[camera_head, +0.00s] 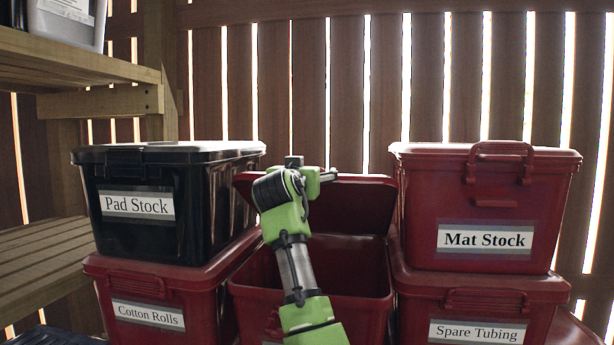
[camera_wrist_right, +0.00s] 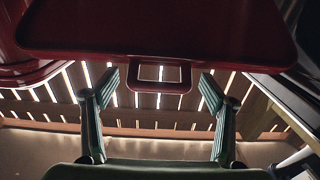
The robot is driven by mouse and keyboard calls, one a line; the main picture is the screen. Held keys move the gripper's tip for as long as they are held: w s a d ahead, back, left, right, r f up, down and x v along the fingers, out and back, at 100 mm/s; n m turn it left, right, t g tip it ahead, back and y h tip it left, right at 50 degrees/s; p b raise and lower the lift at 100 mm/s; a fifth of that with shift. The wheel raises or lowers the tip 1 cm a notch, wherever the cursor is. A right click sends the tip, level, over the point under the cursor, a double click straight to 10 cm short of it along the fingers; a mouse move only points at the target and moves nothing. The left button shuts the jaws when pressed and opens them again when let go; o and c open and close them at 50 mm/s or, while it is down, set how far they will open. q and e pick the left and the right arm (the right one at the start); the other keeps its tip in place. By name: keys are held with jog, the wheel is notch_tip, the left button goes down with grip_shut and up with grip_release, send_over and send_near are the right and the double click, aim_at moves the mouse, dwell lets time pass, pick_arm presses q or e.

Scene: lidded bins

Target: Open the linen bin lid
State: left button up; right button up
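A red bin (camera_head: 340,262) stands open in the middle of the lower row. Its lid (camera_head: 355,205) is raised at the back and leans upright. My arm covers most of the bin's front, so I cannot read its label. My right gripper (camera_head: 312,175) is at the lid's upper edge, partly hidden by my wrist. In the right wrist view the lid (camera_wrist_right: 150,28) has a loop handle (camera_wrist_right: 158,88). The right gripper's fingers (camera_wrist_right: 157,86) are spread apart on either side of that handle, with gaps to it. My left gripper is not in view.
A black Pad Stock bin (camera_head: 165,222) sits on the Cotton Rolls bin (camera_head: 160,290) at left. The Mat Stock bin (camera_head: 430,195) sits on the Spare Tubing bin (camera_head: 420,300) at right. Wooden shelves (camera_head: 70,65) stand at left, with a slatted wall (camera_head: 350,90) behind.

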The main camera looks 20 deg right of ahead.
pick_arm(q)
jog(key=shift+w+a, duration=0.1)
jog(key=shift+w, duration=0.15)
pick_arm(e)
jog(key=v, duration=1.2)
